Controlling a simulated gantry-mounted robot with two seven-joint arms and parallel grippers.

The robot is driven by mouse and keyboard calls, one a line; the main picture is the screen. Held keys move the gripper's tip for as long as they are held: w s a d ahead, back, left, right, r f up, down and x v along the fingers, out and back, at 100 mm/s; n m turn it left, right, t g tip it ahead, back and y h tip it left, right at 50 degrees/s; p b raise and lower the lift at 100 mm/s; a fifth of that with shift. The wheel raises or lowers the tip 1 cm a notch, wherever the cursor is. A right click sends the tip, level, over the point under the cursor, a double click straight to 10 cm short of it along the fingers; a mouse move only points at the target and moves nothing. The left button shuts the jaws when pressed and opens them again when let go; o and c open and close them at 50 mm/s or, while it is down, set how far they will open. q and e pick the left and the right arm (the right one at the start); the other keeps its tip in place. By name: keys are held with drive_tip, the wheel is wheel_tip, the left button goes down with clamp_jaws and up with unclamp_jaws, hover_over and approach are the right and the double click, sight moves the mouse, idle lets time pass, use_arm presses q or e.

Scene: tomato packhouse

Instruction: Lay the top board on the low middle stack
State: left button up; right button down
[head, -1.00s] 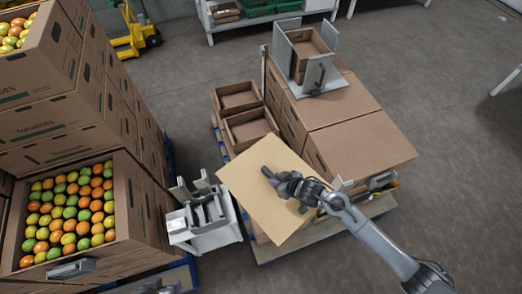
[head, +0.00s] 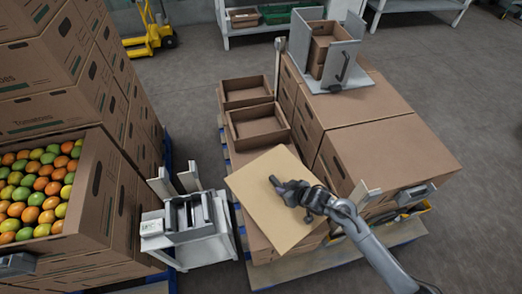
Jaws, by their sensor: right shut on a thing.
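My right gripper (head: 282,188) is shut on the tan top board (head: 262,212), with the arm coming in from the lower right. The board lies turned at an angle to the boxes, over the near part of the low stack (head: 265,245) on the pallet. It hides most of that stack's top. I cannot tell whether the board touches the stack or hangs just above it. Two open, empty cartons (head: 258,143) stand behind the board in the same row.
Taller closed cartons (head: 385,155) stand right of the board, with a grey fixture (head: 335,80) holding a carton on top. A grey stand (head: 195,240) is close on the left. Tomato cartons (head: 100,205) are stacked high farther left. Open floor lies at the right.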

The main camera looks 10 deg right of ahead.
drive_tip(key=shift+w+f+b, duration=0.25)
drive_tip(key=shift+f+b, duration=0.25)
drive_tip(key=shift+f, duration=0.2)
wheel_tip(320, 180, down, 5)
drive_tip(key=shift+r+b, duration=0.2)
drive_tip(key=shift+b, duration=1)
wheel_tip(320, 180, down, 5)
drive_tip(key=b, duration=0.2)
drive_tip(key=shift+b, duration=0.3)
drive_tip(key=shift+r, duration=0.1)
drive_tip(key=shift+d, duration=0.1)
drive_tip(key=c, duration=0.9)
unclamp_jaws()
